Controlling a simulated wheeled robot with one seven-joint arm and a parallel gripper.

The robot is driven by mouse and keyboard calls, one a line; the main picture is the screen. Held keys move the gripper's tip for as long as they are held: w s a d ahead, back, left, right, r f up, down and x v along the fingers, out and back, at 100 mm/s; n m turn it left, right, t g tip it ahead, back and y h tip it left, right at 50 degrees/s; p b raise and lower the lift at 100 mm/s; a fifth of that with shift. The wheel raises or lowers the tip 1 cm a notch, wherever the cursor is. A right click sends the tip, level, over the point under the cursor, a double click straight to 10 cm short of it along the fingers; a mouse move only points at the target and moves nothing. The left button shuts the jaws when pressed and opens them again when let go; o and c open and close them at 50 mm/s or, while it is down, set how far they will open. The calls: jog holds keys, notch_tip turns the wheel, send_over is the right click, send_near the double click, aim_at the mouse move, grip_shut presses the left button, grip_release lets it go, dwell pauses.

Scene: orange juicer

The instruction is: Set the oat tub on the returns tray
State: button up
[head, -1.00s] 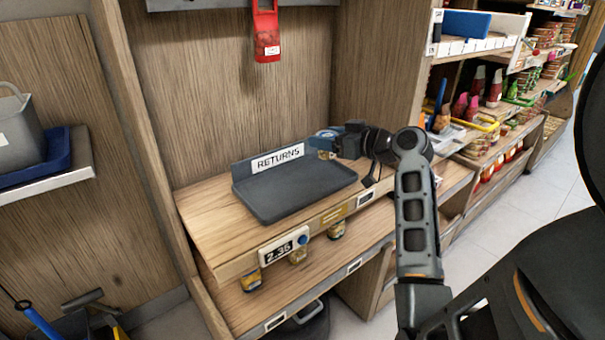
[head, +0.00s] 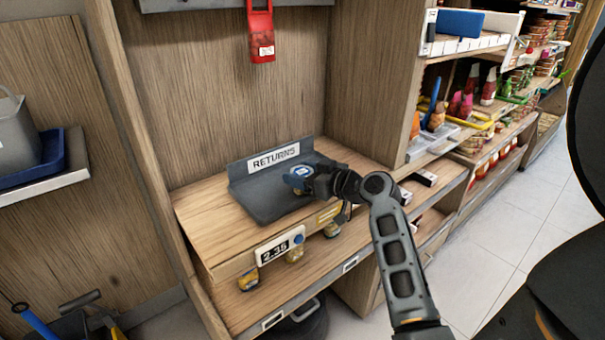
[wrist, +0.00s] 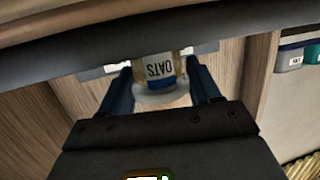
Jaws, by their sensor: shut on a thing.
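The oat tub (wrist: 160,72), with a white and blue label reading OATS, is between the two fingers of my gripper (wrist: 162,85) in the wrist view. In the head view my gripper (head: 297,182) is shut on the tub (head: 302,170), whose pale and blue top shows. They are over the right part of the dark grey returns tray (head: 262,206), which has a raised back with a RETURNS sign (head: 273,158). Whether the tub touches the tray I cannot tell. My gripper and arm hide the tray's right end.
The tray lies on a wooden shelf (head: 205,213). A price display (head: 280,248) reading 2.35 is on the shelf's front edge, with several small jars (head: 248,279) below. A red tag-like holder (head: 261,32) hangs above. The left part of the tray is clear.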

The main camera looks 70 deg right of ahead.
jog(key=shift+f, duration=0.15)
jog(key=o, duration=1.1)
jog(key=shift+c, duration=0.2)
jog(key=shift+r, duration=0.3)
jog(key=b+v, duration=0.1)
jog(key=v, duration=1.1)
